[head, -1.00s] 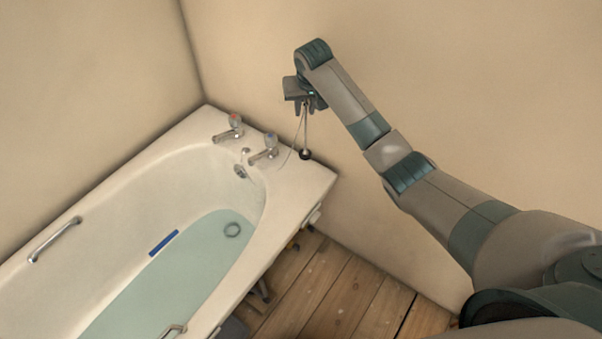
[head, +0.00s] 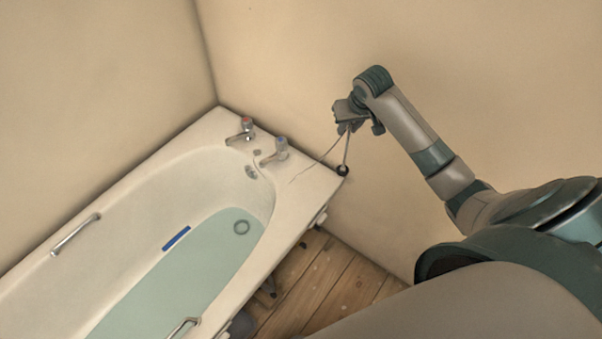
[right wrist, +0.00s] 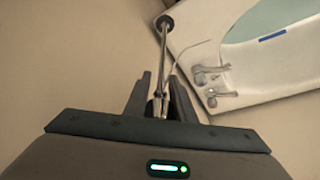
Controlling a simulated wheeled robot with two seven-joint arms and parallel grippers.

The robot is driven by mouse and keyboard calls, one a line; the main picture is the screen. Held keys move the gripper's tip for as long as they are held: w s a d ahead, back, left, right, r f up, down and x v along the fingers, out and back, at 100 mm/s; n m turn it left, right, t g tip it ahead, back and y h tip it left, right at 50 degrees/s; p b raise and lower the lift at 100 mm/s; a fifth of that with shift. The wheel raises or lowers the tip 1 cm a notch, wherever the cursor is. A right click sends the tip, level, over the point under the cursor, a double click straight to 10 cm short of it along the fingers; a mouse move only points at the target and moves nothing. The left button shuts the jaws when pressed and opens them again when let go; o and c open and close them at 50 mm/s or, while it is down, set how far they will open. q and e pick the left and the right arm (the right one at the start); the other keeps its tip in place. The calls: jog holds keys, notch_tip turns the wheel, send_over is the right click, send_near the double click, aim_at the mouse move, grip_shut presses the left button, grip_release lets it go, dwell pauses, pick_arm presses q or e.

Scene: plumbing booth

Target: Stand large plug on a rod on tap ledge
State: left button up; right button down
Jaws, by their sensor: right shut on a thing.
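The large plug on a rod shows as a black plug (head: 343,170) at the lower end of a thin metal rod (head: 346,148). It hangs at the right corner of the tap ledge (head: 310,172); I cannot tell if it touches. My right gripper (head: 348,127) is shut on the rod's upper end, above and right of the ledge. In the right wrist view the rod (right wrist: 163,65) runs from between the fingers (right wrist: 160,108) to the dark plug (right wrist: 164,21), beside the tub's corner. A thin chain trails across the ledge. My left gripper is not in view.
Two taps, one red-topped (head: 245,128) and one blue-topped (head: 277,150), stand on the ledge left of the plug. The bathtub (head: 130,190) holds water, with a blue strip (head: 176,238) inside. Walls stand close behind. Ledge between blue tap and corner is mostly clear.

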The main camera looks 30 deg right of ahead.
dwell(0.4)
jog(key=w+a+f+p, duration=0.2)
jog(key=w+a+f, duration=0.3)
jog(key=w, duration=0.5)
jog(key=shift+w+a+f, duration=0.15)
jog(key=shift+a+f, duration=0.05)
jog(key=shift+f, duration=0.75)
notch_tip(320, 180, down, 4)
jog(key=shift+f+p, duration=0.1)
jog(key=shift+p, duration=0.65)
